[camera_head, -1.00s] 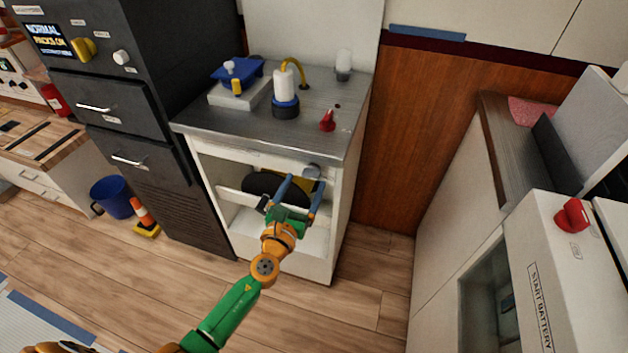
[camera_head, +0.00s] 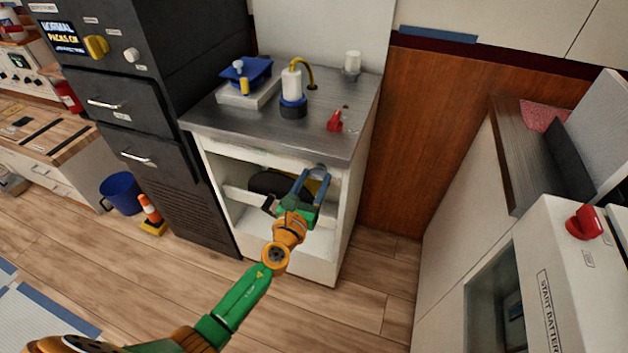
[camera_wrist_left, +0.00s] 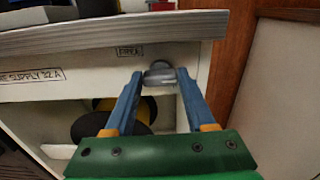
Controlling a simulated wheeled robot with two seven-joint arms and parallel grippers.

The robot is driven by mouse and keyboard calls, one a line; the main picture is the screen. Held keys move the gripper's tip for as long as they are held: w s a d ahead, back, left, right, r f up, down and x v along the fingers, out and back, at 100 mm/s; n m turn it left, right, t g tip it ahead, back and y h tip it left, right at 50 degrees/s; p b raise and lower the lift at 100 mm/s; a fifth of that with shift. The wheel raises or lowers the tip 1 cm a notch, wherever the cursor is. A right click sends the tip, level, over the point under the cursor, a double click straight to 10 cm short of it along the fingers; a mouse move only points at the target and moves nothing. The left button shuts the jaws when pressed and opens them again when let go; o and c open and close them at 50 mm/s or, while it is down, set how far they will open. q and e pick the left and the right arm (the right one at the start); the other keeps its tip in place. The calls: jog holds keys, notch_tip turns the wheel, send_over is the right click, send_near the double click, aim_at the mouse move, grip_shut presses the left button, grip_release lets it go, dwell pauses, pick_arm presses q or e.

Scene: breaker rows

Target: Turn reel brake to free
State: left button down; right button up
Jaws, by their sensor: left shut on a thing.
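The reel brake knob (camera_wrist_left: 160,72) is grey and sits on the white front panel of the cabinet, under the counter edge, right of a small label (camera_wrist_left: 130,51). My left gripper (camera_wrist_left: 158,76) has its blue fingers on either side of the knob and is shut on it. In the head view my left gripper (camera_head: 315,173) reaches the top right of the cabinet opening, and the fingers partly hide the knob. A dark reel with a yellow core (camera_wrist_left: 108,118) sits inside the cabinet behind the fingers. My right gripper is not in view.
On the metal counter (camera_head: 225,117) stand a white and blue bottle (camera_head: 292,92), a blue item on a white block (camera_head: 245,80) and a red handle (camera_head: 336,121). A dark drawer cabinet (camera_head: 165,110) stands left. A blue bucket (camera_head: 121,194) and a cone (camera_head: 149,211) are on the floor.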

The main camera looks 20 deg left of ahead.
pick_arm(q)
jog(key=n+b, duration=0.1)
jog(key=n, duration=0.3)
jog(key=shift+f+n, duration=0.1)
jog(key=shift+n, duration=0.2)
jog(key=n+b, duration=0.1)
jog(key=n, duration=0.3)
jog(key=shift+a, duration=0.15)
jog(key=n, duration=0.5)
jog(key=shift+b, duration=0.3)
jog(key=shift+f+n, duration=0.1)
jog(key=shift+n, duration=1.8)
jog(key=shift+c, duration=1.2)
grip_release()
